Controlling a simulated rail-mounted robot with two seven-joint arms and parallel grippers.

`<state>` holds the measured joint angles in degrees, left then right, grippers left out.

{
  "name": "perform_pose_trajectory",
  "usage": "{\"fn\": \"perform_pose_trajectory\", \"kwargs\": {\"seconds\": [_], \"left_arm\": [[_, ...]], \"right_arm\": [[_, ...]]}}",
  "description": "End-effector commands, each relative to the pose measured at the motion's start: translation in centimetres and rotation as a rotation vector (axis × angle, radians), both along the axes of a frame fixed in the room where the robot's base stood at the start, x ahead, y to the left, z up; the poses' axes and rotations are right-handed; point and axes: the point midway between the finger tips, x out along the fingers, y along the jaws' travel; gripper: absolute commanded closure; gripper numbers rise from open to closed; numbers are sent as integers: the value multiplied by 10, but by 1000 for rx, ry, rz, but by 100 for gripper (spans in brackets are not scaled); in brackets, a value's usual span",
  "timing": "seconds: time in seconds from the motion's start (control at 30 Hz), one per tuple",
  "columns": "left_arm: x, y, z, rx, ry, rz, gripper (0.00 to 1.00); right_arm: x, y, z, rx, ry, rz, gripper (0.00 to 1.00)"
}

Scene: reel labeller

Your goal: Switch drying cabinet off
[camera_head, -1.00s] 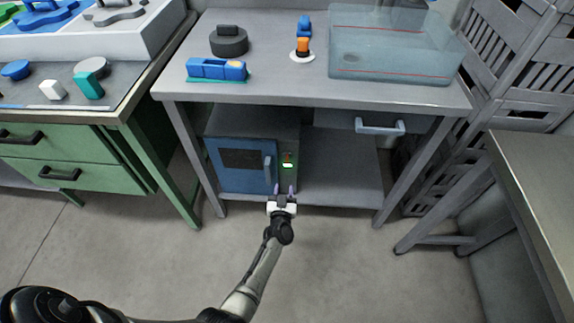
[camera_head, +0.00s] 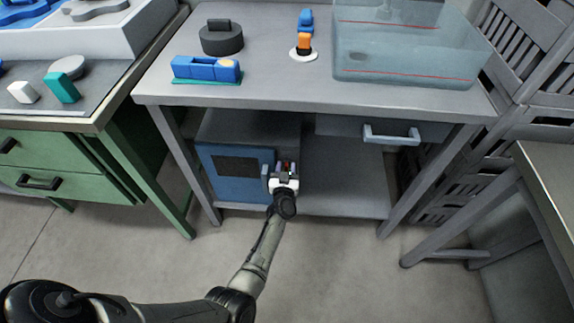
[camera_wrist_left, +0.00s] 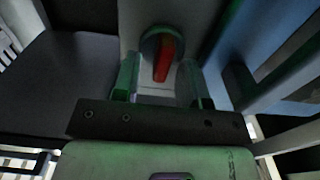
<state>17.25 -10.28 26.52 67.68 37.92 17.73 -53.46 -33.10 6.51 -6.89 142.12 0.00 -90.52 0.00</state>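The drying cabinet, with its blue door (camera_head: 240,190) shut, stands on the lower shelf of the grey bench. Its switch panel is mostly hidden in the head view behind my left gripper (camera_head: 286,168). In the left wrist view, a red switch lever (camera_wrist_left: 164,60) on a round dark base shows straight ahead on the pale panel. My left gripper also shows there (camera_wrist_left: 162,88), open, with its two fingers apart and the lever showing between and beyond them. I cannot tell whether a finger touches the lever. My right gripper is not in view.
The cabinet's handle (camera_head: 265,177) is just left of my gripper. The bench top (camera_head: 290,93) overhangs the cabinet and carries a clear bin (camera_head: 400,70). The shelf (camera_head: 340,180) to the right is clear. Green drawers (camera_head: 80,175) stand left.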

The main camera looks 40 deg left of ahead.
Motion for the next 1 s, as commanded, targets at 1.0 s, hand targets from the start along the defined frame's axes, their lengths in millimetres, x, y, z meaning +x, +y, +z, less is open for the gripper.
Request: {"fn": "perform_pose_trajectory", "kwargs": {"seconds": [1.0], "left_arm": [[1, 1, 0, -1, -1, 0, 100]], "right_arm": [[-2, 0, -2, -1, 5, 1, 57]]}}
